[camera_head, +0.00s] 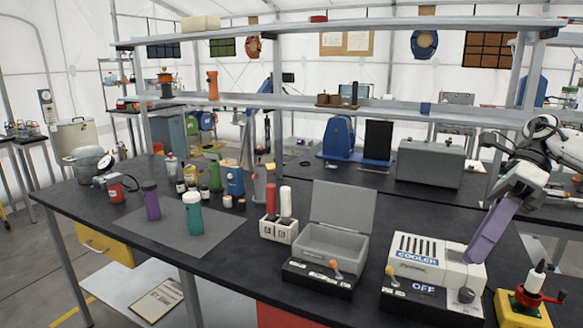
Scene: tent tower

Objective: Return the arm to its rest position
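My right arm (545,145), white and black, comes in from the right edge at upper right. Its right gripper (484,245) points down and to the left, with a long purple-grey part that ends just above the right end of the cooler box (430,262). I see this part from its side, so I cannot tell whether the fingers are open or shut, and nothing clearly shows held in it. The picture does not show whether it touches the cooler. My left arm and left gripper are out of view.
The black bench (230,262) holds an open grey box (330,245), a white holder (278,231) with red and white tubes, purple (151,201) and teal (193,214) bottles, and several smaller containers. A yellow-based device (520,308) stands at lower right. A shelf (330,108) spans behind.

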